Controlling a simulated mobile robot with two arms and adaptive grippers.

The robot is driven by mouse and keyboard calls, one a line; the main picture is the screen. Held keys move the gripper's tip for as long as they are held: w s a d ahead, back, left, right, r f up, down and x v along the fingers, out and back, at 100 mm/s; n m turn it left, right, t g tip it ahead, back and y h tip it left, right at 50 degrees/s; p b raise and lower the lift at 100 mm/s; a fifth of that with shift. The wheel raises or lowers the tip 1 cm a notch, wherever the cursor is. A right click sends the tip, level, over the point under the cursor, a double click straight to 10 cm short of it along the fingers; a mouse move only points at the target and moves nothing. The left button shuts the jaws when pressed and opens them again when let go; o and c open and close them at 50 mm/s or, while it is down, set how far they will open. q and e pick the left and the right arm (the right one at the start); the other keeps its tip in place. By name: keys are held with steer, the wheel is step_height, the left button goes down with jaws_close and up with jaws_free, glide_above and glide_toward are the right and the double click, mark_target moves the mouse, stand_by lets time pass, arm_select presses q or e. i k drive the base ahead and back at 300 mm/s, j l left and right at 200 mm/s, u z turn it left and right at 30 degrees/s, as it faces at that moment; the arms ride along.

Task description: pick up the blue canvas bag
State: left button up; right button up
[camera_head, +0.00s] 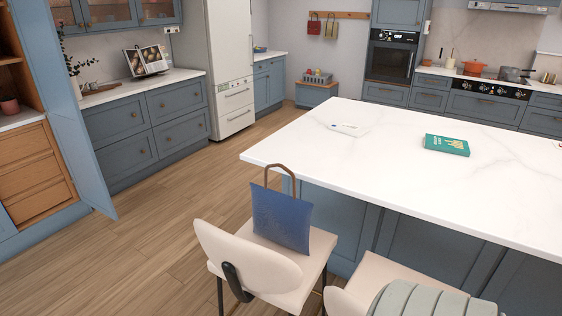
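The blue canvas bag (281,218) stands upright on the seat of a cream chair at the near left corner of the island. Its brown handle loops up above the bag, close to the island's edge. The chair's backrest partly covers the seat in front of the bag. Neither my left nor my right gripper shows in the head view.
The chair (250,262) stands beside the white-topped island (400,155). A second chair (368,275) with a grey-green padded item (430,300) is to its right. A green book (446,145) lies on the island. Open wooden floor (165,225) is at left.

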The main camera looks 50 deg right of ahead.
mark_target(282, 219)
steer(key=i+z, duration=0.35)
steer(key=z, duration=0.15)
steer(key=i+j+z, duration=0.3)
steer(key=z, duration=0.2)
steer(key=i+j+z, duration=0.3)
steer(key=z, duration=0.15)
steer(key=i+j+z, duration=0.2)
steer(key=j+z, duration=0.3)
steer(key=l, duration=0.05)
